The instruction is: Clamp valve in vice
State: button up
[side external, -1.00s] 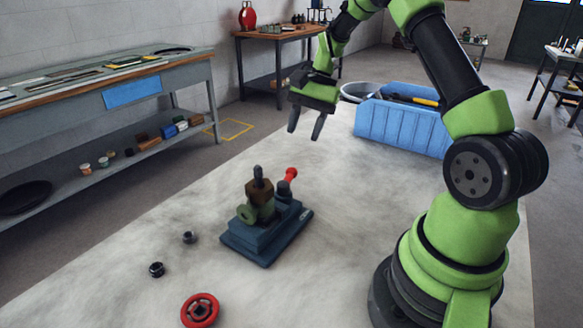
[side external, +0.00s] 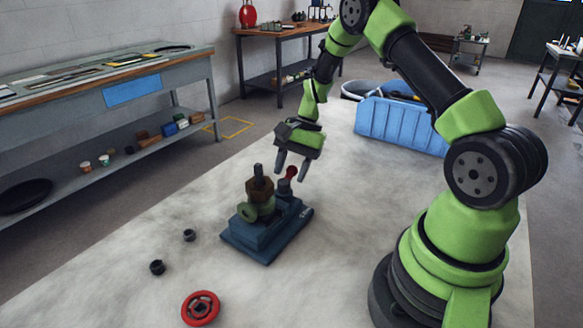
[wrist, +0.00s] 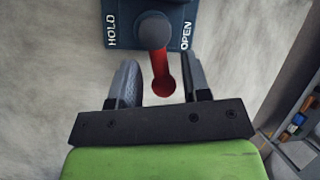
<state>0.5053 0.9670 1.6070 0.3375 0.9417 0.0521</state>
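The blue vice (side external: 262,238) stands on the grey bench top. The valve, with a green body and brown nut (side external: 260,189), sits upright between the jaws; whether they grip it I cannot tell. The vice's red lever (side external: 291,173) also shows in the wrist view (wrist: 161,70), pointing toward my gripper from a dark pivot between the HOLD and OPEN labels. My gripper (side external: 292,175) is open above the lever. In the wrist view its fingers (wrist: 160,82) lie on either side of the red lever end, with gaps on both sides. The valve is out of the wrist view.
A red handwheel (side external: 201,308) and two small dark fittings (side external: 157,267) (side external: 189,235) lie on the bench top (side external: 115,285) left of and in front of the vice. A blue bin (side external: 400,126) stands behind at the right. The bench right of the vice is clear.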

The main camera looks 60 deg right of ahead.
jog(key=c, duration=0.7)
jog(key=m, duration=0.1)
jog(key=s+m+t, duration=0.1)
jog(key=shift+m, duration=0.4)
jog(key=m, duration=0.1)
jog(key=s+m+t+h, duration=0.1)
jog(key=m, duration=0.1)
jog(key=shift+s+a+m+t, duration=0.1)
jog(key=shift+a+m+t, duration=0.05)
jog(key=shift+m+t, duration=0.15)
jog(key=m, duration=0.1)
jog(key=s+m+h, duration=0.1)
jog(key=m, duration=0.1)
jog(key=shift+a+t, duration=0.3)
jog(key=shift+t, duration=0.1)
jog(key=shift+s+a+m+t+h, duration=0.15)
jog(key=shift+m+h, duration=0.2)
jog(key=shift+m, duration=0.4)
jog(key=shift+s+a+m+t+h, duration=0.15)
jog(key=shift+m+h, duration=0.2)
jog(key=shift+m, duration=0.4)
jog(key=o, duration=0.7)
